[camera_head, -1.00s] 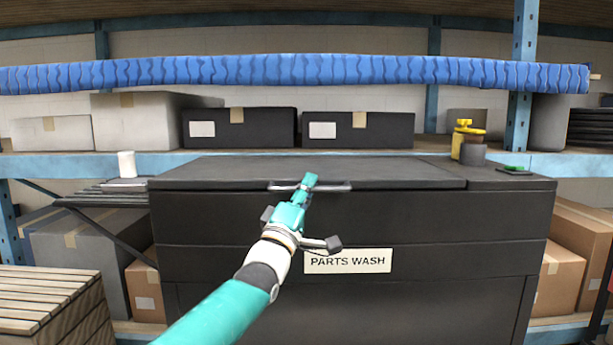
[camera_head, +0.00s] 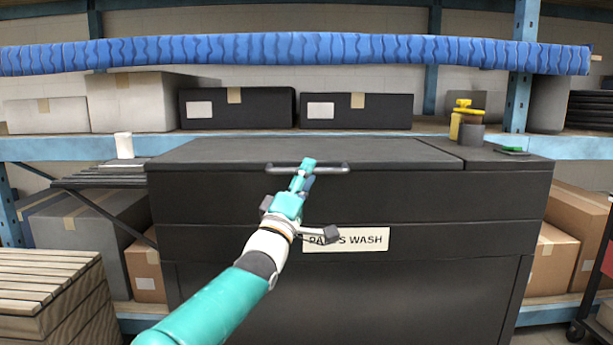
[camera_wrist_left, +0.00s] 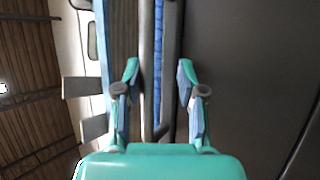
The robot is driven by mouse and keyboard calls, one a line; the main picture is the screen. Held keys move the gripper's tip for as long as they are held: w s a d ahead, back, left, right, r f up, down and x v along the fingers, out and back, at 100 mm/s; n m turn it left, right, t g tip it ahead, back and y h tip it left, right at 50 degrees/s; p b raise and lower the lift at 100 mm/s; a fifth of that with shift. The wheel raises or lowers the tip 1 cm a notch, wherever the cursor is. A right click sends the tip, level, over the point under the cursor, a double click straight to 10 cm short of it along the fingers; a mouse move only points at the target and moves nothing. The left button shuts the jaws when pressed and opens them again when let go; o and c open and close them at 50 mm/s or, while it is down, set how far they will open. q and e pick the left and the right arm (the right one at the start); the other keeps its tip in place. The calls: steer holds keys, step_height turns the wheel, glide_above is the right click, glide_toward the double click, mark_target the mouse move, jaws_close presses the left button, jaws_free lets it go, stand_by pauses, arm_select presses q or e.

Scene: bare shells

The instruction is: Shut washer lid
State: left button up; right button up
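The dark grey parts washer (camera_head: 400,205) stands in front of me with a "PARTS WASH" label on its front. Its washer lid (camera_head: 385,150) lies flat, or nearly so, across the top; I see no clear gap under its front edge. A grey bar handle (camera_head: 335,168) runs along that edge. My left gripper (camera_head: 308,164) is at the handle, and the arm hides part of the label. In the left wrist view the left gripper's fingers (camera_wrist_left: 157,70) are apart, with the handle bar (camera_wrist_left: 147,45) running between them. Contact cannot be told. My right gripper is out of view.
A yellow bottle and grey pot (camera_head: 466,126) stand on the right of the washer top, near a small green item (camera_head: 512,150). A slatted wooden crate (camera_head: 50,290) is at lower left. Shelves with boxes (camera_head: 238,107) stand behind.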

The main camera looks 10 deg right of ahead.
arm_select(q)
steer(key=shift+r, duration=0.15)
steer(key=shift+s+a, duration=0.1)
steer(key=v, duration=1.2)
steer(key=shift+w, duration=0.2)
